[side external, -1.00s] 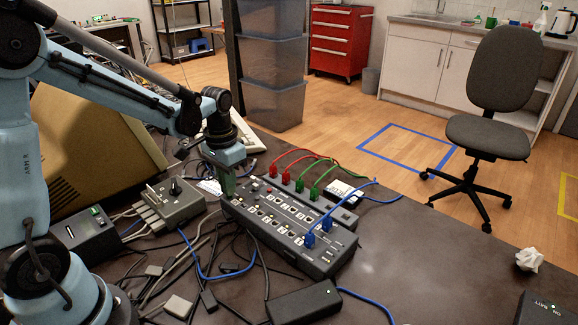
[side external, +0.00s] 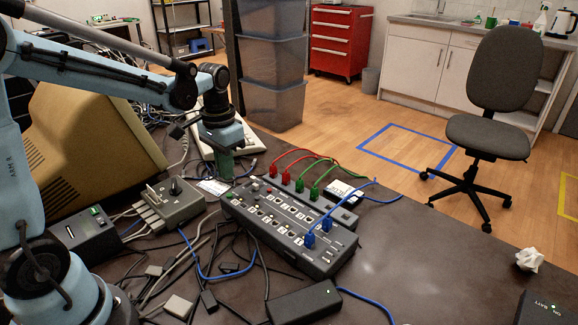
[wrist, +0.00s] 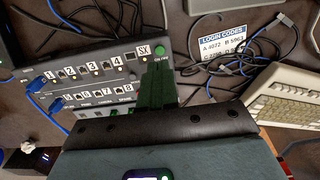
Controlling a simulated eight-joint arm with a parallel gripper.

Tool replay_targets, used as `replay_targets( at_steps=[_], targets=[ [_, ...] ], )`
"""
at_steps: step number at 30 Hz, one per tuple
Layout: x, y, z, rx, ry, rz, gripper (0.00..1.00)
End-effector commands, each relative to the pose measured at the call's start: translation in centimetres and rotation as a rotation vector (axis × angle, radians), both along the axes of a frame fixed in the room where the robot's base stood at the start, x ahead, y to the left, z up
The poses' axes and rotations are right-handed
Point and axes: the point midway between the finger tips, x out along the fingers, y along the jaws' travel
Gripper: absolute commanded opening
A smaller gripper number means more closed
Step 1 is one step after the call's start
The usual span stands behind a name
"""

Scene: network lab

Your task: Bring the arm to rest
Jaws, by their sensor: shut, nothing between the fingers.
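My gripper (side external: 224,168) hangs pointing down beside the back left end of the grey network switch (side external: 290,225). Its green fingers are together and hold nothing. In the wrist view the gripper (wrist: 157,70) shows as green fingers in front of the switch (wrist: 90,78), close to its SX end. Blue plugs (side external: 318,232) sit in the front part of the switch, and red and green cables rise from its back row. Whether the fingertips clear the table cannot be told.
A grey box with a lever (side external: 170,204) stands left of the switch. A beige monitor (side external: 85,140) and a keyboard (wrist: 285,100) are behind. Loose cables and a black adapter (side external: 304,302) lie in front. A login codes card (wrist: 224,42) lies near the gripper.

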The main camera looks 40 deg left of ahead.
Motion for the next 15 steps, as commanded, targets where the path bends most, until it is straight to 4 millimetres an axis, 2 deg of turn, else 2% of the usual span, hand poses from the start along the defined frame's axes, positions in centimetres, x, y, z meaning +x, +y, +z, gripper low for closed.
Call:
replay_targets(
  at_steps=[15],
  targets=[
    [-0.38,-0.47,0.48,0.005,-0.027,-0.002,0.0]
  ],
)
